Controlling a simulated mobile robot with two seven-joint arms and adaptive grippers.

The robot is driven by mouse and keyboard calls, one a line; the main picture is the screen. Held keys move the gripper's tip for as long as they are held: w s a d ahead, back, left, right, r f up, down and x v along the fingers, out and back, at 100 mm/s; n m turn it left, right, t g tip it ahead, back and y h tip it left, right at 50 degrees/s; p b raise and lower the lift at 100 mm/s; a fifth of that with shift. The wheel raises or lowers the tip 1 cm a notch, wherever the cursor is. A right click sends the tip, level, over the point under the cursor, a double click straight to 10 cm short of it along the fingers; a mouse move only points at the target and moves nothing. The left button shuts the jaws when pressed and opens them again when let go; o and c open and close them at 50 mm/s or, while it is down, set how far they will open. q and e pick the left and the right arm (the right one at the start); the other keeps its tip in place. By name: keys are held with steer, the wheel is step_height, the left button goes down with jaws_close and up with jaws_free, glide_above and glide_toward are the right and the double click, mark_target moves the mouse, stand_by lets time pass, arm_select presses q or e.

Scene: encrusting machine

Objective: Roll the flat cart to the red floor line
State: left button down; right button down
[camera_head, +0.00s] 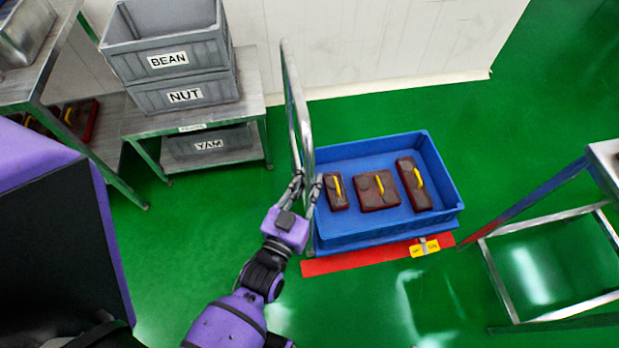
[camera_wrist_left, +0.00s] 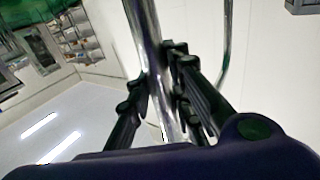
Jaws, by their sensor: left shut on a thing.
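The flat cart shows mainly by its upright metal handle (camera_head: 288,75) at its left end. A blue tray (camera_head: 445,170) covers its deck and holds three dark red blocks with yellow handles. My left gripper (camera_head: 306,184) is shut on the handle; the left wrist view shows the fingers (camera_wrist_left: 160,95) either side of the metal tube (camera_wrist_left: 145,40). The red floor line (camera_head: 335,262) runs along the cart's near side. The tray's near edge appears right beside or slightly over it; the exact gap is hidden. My right gripper is out of view.
A metal table (camera_head: 150,125) with grey crates labelled BEAN and NUT (camera_head: 185,95) stands at left. A metal frame (camera_head: 550,215) stands at right. A yellow tag (camera_head: 424,248) is by the line. A white wall (camera_head: 400,40) is behind; green floor is open in front.

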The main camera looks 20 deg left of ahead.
arm_select(q)
steer(key=shift+a, duration=0.15)
steer(key=c, duration=1.7)
jaws_free()
steer(key=shift+c, duration=0.2)
steer(key=shift+o, duration=0.8)
steer(key=s, duration=1.2)
steer(key=shift+s, duration=0.1)
